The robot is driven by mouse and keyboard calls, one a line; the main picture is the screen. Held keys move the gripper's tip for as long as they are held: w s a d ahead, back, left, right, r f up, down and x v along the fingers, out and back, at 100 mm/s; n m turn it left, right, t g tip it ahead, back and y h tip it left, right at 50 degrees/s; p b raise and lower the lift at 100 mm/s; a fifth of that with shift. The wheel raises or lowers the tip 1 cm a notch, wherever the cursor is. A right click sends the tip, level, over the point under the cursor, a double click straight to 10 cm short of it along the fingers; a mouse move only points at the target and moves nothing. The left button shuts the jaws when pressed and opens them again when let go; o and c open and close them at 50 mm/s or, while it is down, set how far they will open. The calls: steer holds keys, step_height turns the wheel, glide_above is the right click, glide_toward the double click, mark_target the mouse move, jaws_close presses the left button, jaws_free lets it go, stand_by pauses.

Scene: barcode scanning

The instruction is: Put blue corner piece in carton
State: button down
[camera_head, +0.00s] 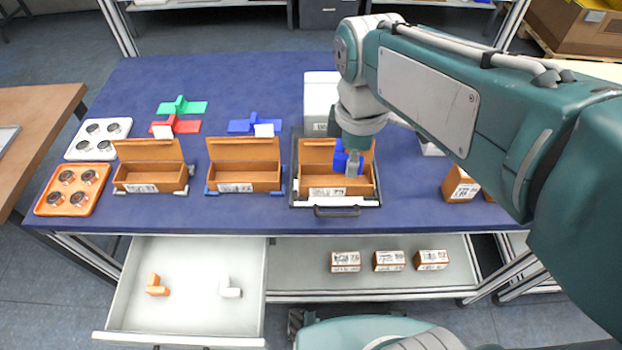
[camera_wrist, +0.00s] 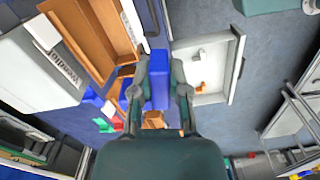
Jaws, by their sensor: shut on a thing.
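My gripper (camera_head: 353,165) points down over the rightmost open brown carton (camera_head: 367,188) on the blue table. It is shut on a blue corner piece (camera_head: 340,160), which also shows upright between the fingers in the wrist view (camera_wrist: 159,80). In the head view the piece overlaps the carton's opening; I cannot tell whether it is below the rim. Another blue patch shows low in the carton, and I cannot tell if it is part of the same piece. The carton sits in a white and grey holder with a handle at its front.
Two more open cartons (camera_head: 147,177) (camera_head: 244,180) stand to the left. Green (camera_head: 182,106), red (camera_head: 176,126) and blue (camera_head: 243,126) pieces lie behind them. An open drawer (camera_head: 190,300) holds an orange piece (camera_head: 157,286) and a white piece (camera_head: 229,288). A white box (camera_head: 319,95) stands behind the rightmost carton.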

steer(key=s+f+n, duration=0.2)
steer(key=s, duration=0.2)
glide_toward(321, 177)
steer(key=s, duration=0.3)
steer(key=shift+s+a+f, duration=0.1)
steer(key=shift+s+f, duration=0.05)
steer(key=shift+s, duration=0.2)
steer(key=shift+f, duration=1.55)
steer(key=shift+f, duration=0.6)
steer(key=c, duration=0.6)
jaws_free()
steer(key=shift+s, duration=0.1)
